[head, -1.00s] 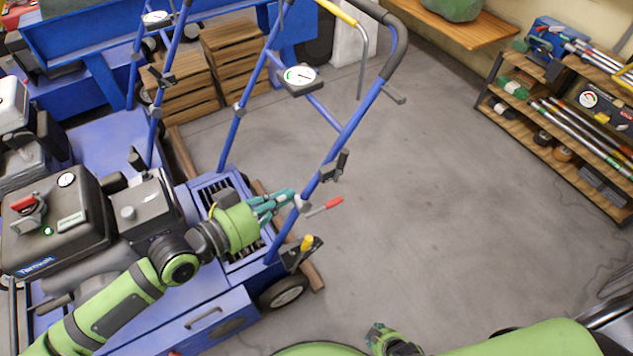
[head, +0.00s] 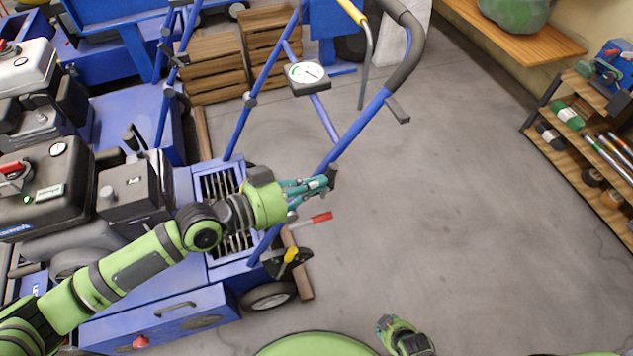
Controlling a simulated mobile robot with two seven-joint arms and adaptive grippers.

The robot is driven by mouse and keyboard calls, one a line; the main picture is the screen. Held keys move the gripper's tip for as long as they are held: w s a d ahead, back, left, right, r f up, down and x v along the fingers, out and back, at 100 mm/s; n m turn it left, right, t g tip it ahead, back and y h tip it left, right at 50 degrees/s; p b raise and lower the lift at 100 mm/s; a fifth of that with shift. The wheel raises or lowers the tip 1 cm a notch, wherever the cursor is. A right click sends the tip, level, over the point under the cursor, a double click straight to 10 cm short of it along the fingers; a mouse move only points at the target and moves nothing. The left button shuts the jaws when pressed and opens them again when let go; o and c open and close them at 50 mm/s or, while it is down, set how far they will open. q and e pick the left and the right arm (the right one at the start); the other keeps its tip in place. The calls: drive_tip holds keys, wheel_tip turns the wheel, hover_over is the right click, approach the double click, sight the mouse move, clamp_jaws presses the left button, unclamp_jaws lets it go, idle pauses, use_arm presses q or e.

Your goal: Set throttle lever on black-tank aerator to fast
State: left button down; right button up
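The black-tank aerator (head: 50,180) stands at the left, with a blue frame and a handlebar (head: 357,125) rising to the right. A small black fitting (head: 332,174) sits on the handlebar tube; I cannot tell whether it is the throttle lever. A red-tipped lever (head: 320,217) sticks out right lower on the tube, and a yellow-knobbed lever (head: 290,254) sits below that. My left gripper (head: 322,187) has its teal fingertips at the black fitting, overlapping the tube; contact and finger gap are unclear. My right gripper (head: 382,323) is low in the view, away from the aerator.
A round gauge (head: 306,73) is on the handlebar's cross strut. Another aerator with a white tank (head: 22,68) stands behind at the left. Wooden crates (head: 212,68) are stacked beyond. A shelf (head: 572,150) stands at the right. The concrete floor (head: 450,200) between is clear.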

use_arm(q)
drive_tip(key=shift+w+d, duration=0.1)
drive_tip(key=shift+d, duration=0.1)
use_arm(e)
drive_tip(key=shift+w+d, duration=0.1)
drive_tip(key=shift+d, duration=0.1)
use_arm(q)
drive_tip(key=shift+a, duration=0.1)
use_arm(e)
drive_tip(key=shift+r, duration=0.15)
use_arm(q)
drive_tip(key=shift+r+p, duration=0.15)
drive_tip(key=shift+p, duration=0.3)
drive_tip(key=shift+d+r+y+p, duration=0.2)
drive_tip(key=shift+d+y+p, duration=0.1)
drive_tip(key=shift+p, duration=0.75)
drive_tip(key=shift+d+p, duration=0.1)
drive_tip(key=shift+p, duration=0.5)
drive_tip(key=shift+w+d+f, duration=0.2)
drive_tip(key=shift+d+f, duration=0.05)
drive_tip(key=shift+d, duration=0.05)
use_arm(e)
drive_tip(key=s, duration=0.1)
drive_tip(key=s+d, duration=0.1)
drive_tip(key=s, duration=0.1)
drive_tip(key=shift+s, duration=0.1)
drive_tip(key=shift+r, duration=0.1)
